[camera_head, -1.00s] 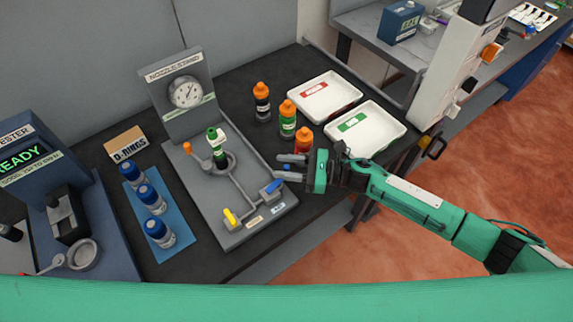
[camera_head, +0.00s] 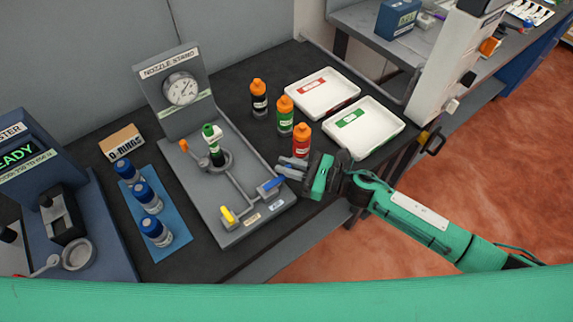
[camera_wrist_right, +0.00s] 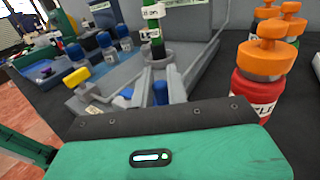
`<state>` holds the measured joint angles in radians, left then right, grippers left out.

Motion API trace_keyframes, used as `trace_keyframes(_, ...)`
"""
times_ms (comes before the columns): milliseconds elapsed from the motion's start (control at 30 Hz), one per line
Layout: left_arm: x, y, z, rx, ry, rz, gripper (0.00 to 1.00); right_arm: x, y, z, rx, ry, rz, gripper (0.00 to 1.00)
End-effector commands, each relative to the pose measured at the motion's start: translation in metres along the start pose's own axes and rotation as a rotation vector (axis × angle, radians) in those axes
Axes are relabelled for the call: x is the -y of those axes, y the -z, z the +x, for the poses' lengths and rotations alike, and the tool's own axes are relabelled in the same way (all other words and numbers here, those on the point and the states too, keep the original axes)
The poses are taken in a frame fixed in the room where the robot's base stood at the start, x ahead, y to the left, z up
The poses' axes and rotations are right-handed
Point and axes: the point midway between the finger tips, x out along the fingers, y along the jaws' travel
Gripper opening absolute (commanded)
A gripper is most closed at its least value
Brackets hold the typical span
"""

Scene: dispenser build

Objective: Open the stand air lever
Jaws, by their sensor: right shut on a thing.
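The grey nozzle stand (camera_head: 238,232) lies on the dark bench, with a round gauge (camera_head: 182,91) on its upright panel. Two levers sit at its front: a yellow one (camera_head: 227,215) and a blue one (camera_head: 271,185). Their small labels are too blurred to read. A black-and-green nozzle with a white band (camera_head: 213,145) stands upright in the holder. My right gripper (camera_head: 285,171) reaches in from the right and is shut on the blue lever. In the right wrist view the blue lever's end (camera_wrist_right: 160,92) shows between the fingers. My left gripper is not in view.
A red orange-capped bottle (camera_head: 301,141) stands close behind my right gripper, with a green one (camera_head: 285,117) and a black one (camera_head: 259,100) beyond. Two white trays, red-labelled (camera_head: 330,106) and green-labelled (camera_head: 380,140), lie to the right. Blue-capped bottles (camera_head: 149,200) stand left on a blue mat.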

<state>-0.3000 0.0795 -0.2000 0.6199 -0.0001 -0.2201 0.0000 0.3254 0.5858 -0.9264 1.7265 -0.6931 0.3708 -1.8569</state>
Motion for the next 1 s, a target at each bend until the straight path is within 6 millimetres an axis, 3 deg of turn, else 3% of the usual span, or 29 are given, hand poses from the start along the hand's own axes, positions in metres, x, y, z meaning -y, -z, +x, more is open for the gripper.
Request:
trace_keyframes(233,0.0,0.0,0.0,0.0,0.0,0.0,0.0,0.0,0.0,0.0,-0.001,0.0,0.001,0.0)
trace_keyframes(267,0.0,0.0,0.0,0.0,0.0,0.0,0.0,0.0,0.0,0.0,-0.001,0.0,0.001,0.17)
trace_keyframes(367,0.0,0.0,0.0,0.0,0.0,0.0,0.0,0.0,0.0,0.0,-0.001,0.0,0.001,0.36)
trace_keyframes(733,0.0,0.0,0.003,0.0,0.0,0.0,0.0,0.0,0.002,-0.005,-0.002,0.001,0.0,0.36)
trace_keyframes(867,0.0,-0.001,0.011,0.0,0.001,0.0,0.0,0.0,0.004,-0.022,-0.003,0.001,0.001,0.36)
trace_keyframes(1000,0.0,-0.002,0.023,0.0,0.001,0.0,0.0,0.0,0.006,-0.051,-0.003,0.002,0.0,0.36)
